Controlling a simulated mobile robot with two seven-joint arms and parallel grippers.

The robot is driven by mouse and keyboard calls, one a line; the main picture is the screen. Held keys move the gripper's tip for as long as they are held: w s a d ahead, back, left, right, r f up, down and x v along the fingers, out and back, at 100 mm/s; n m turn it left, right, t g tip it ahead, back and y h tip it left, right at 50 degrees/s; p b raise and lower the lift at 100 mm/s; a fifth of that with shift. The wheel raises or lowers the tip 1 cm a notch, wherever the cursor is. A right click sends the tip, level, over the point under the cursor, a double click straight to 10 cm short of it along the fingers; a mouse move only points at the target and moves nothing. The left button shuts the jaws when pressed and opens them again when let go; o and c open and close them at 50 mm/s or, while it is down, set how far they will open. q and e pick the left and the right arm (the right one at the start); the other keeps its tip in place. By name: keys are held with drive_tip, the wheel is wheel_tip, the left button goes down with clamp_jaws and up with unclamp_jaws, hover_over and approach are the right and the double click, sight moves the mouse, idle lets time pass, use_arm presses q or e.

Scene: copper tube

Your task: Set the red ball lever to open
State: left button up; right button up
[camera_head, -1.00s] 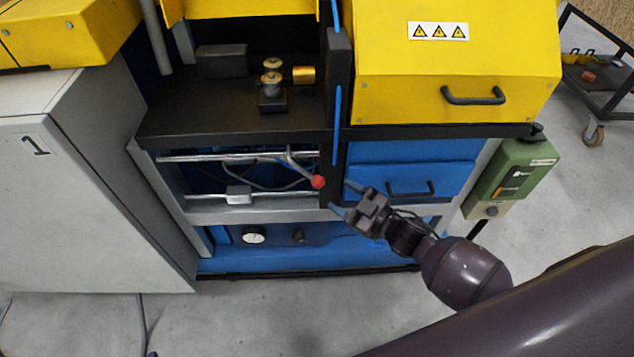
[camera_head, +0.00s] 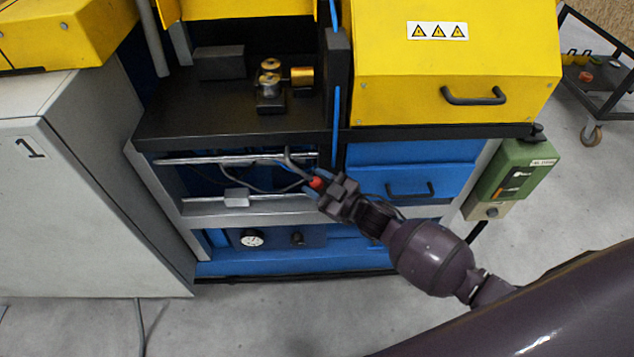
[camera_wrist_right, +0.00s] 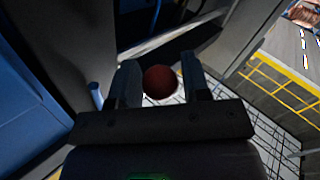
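The red ball (camera_head: 316,183) is on the end of a grey lever (camera_head: 292,160) that slopes down to the right in the open front bay of the machine. My right gripper (camera_head: 318,185) reaches in from the lower right, with its blue-grey fingers on either side of the ball. In the right wrist view the red ball (camera_wrist_right: 160,82) lies between the two fingers of my right gripper (camera_wrist_right: 161,84). A gap shows on both sides, so the gripper is open around the ball. The gripper hides part of the lever end in the head view. My left gripper is out of view.
Metal rails (camera_head: 220,160) and cables run behind the lever. A green control box (camera_head: 517,170) hangs at the right. Open floor lies in front.

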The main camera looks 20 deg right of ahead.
clamp_jaws()
drive_tip(key=shift+w+a+f+m+t+b, duration=0.1)
drive_tip(key=shift+a+f+m+t+b, duration=0.3)
drive_tip(key=shift+f+b, duration=0.35)
use_arm(q)
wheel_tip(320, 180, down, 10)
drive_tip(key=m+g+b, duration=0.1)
drive_tip(key=b, duration=1.1)
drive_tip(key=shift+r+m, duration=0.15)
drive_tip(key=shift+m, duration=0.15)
use_arm(e)
drive_tip(key=w+a+r+m+t+h, duration=0.1)
drive_tip(key=w+a+m+t+h, duration=0.2)
drive_tip(key=a+m+t+h, duration=0.8)
drive_tip(key=shift+w+a+r+m+t+h, duration=0.3)
drive_tip(key=shift+m+h, duration=0.5)
drive_tip(key=shift+m, duration=4.8)
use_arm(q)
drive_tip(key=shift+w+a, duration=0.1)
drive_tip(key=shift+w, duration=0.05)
use_arm(e)
drive_tip(key=shift+s+r, duration=0.1)
drive_tip(key=shift+r, duration=0.05)
drive_tip(key=shift+o, duration=1.6)
unclamp_jaws()
